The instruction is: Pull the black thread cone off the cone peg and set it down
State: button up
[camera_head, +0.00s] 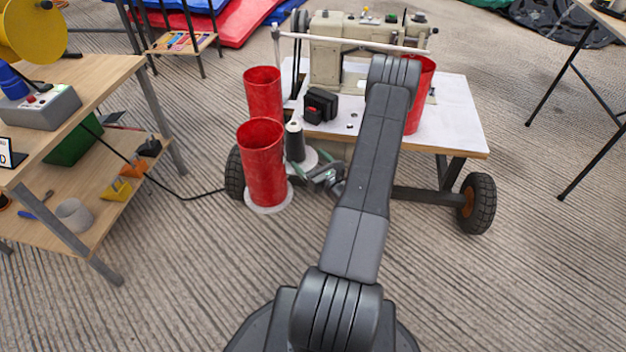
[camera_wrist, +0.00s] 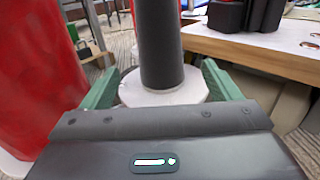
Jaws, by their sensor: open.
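The black thread cone (camera_head: 295,143) stands upright on a round white base (camera_head: 303,158), beside the front red cylinder. A pale tip shows above it in the head view; the rest of the peg is hidden. In the wrist view the cone (camera_wrist: 160,45) rises from the white base (camera_wrist: 150,92) between the fingers. My gripper (camera_head: 322,172) is open, low in front of the cone. Its green fingers (camera_wrist: 155,85) stand one on each side of the cone, and I see a gap on both sides.
A tall red cylinder (camera_head: 262,165) stands close left of the cone, and another (camera_head: 263,95) behind it. The white sewing table (camera_head: 450,115) with a black box (camera_head: 320,105) is close at the right. Open floor (camera_head: 170,270) lies in front; a wooden shelf bench (camera_head: 90,80) stands left.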

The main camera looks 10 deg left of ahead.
aim_at(296, 127)
jog(key=b+x, duration=0.2)
jog(key=x, duration=0.9)
jog(key=shift+w+a, duration=0.1)
jog(key=shift+a, duration=0.05)
jog(key=c, duration=1.2)
jog(key=shift+r+p, duration=1.7)
jog(key=shift+r, duration=2.45)
jog(key=shift+r, duration=0.15)
jog(key=shift+r+p, duration=0.75)
jog(key=shift+r, duration=1.15)
